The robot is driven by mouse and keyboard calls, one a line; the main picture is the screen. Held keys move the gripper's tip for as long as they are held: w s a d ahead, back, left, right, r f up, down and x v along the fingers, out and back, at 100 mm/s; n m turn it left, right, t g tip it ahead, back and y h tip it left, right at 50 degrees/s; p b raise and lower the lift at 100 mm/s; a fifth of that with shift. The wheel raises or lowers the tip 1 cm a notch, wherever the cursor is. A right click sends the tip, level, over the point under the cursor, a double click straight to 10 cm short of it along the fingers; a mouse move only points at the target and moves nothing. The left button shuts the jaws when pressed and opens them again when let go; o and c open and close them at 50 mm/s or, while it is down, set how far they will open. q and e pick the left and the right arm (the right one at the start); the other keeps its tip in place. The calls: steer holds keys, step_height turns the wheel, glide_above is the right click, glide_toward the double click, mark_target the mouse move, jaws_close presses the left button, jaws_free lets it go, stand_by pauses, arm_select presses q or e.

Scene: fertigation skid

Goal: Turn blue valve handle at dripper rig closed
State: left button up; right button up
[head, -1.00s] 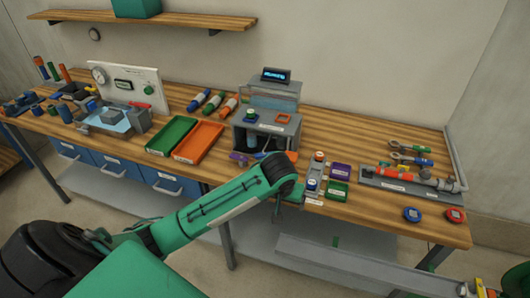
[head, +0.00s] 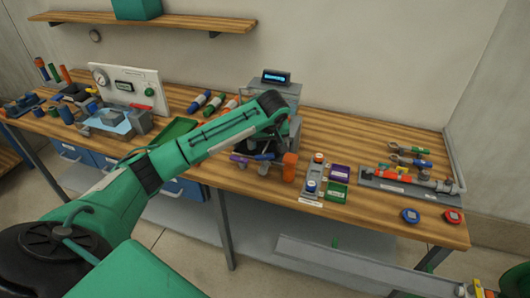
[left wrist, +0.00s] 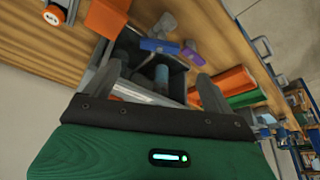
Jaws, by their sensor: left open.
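The blue valve handle (head: 264,157) sits low on the front of the grey dripper rig (head: 293,127), between a purple part (head: 238,158) and an orange part (head: 290,166). In the left wrist view the blue handle (left wrist: 158,46) lies beyond the fingertips, next to the purple part (left wrist: 189,51); the orange block (left wrist: 106,17) is to its left. My left gripper (left wrist: 157,72) is open, its fingers apart on either side of the rig's dark opening, with nothing held. In the head view the left gripper (head: 266,142) is mostly hidden by its own wrist, above the handle.
A display (head: 276,77) stands on top of the rig. A green tray (head: 178,130) is partly behind my arm. A grey button block (head: 314,178) and an orange-and-grey pipe assembly (head: 412,180) lie to the right.

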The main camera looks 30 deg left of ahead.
mark_target(264, 156)
arm_select(q)
steer(key=p+x, duration=0.1)
steer(key=x, duration=0.8)
steer(key=shift+p, duration=0.3)
steer(key=c, duration=1)
steer(key=shift+s, duration=0.1)
steer(key=shift+s+a+r+m+h+p, duration=0.1)
steer(key=shift+m+h+p, duration=0.4)
steer(key=shift+m+p, duration=0.85)
steer(key=shift+a+m+t+h+p, duration=0.1)
steer(key=shift+m+t+h+p, duration=0.4)
steer(key=shift+m, duration=1.15)
